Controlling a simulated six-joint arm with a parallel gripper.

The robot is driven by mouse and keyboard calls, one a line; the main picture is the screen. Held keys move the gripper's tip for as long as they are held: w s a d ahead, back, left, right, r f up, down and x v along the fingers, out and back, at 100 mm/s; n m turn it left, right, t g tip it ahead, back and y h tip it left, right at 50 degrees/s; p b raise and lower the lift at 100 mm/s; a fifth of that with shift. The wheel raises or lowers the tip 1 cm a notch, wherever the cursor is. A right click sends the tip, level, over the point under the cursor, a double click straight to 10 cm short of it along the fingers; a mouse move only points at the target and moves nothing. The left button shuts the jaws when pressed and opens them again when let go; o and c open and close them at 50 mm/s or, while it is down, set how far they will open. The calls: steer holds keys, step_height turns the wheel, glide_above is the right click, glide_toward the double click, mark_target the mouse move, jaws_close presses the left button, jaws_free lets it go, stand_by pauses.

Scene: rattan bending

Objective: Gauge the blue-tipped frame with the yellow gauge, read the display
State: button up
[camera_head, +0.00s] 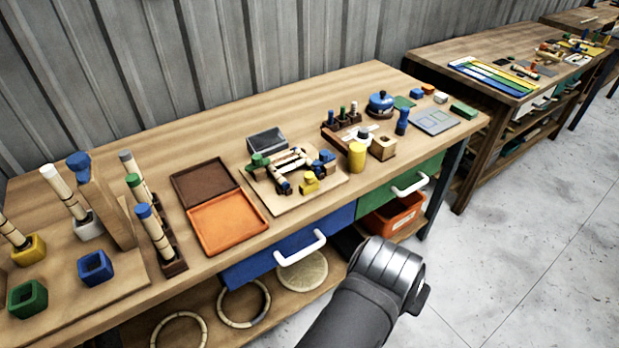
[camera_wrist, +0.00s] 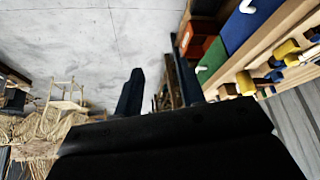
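A small rattan frame (camera_head: 289,165) with green and blue ends lies on a wooden board on the bench. A yellow block (camera_head: 310,183) sits at the board's front, and a yellow cylinder (camera_head: 357,157) stands to its right; I cannot tell which is the gauge. A dark grey box (camera_head: 267,141) behind the board may be the display; no reading is legible. Blue-tipped rattan rods (camera_head: 155,232) stand at the left. My gripper (camera_wrist: 158,92) is open and empty in the wrist view, its two dark fingers apart, away from the bench top.
An orange tray (camera_head: 228,222) and a brown tray (camera_head: 202,180) lie left of the board. Blue and green drawers with white handles (camera_head: 301,248) front the bench. An orange bin (camera_head: 395,220) and rattan rings (camera_head: 244,303) are below. The floor (camera_head: 530,220) at right is clear.

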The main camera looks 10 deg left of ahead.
steer(key=shift+o, duration=1.3)
steer(key=m+y, duration=1.7)
steer(key=y, duration=0.2)
glide_toward(314, 179)
steer(key=shift+t, duration=0.3)
steer(key=x, duration=1.1)
steer(key=shift+s+a, duration=0.1)
steer(key=shift+a, duration=0.25)
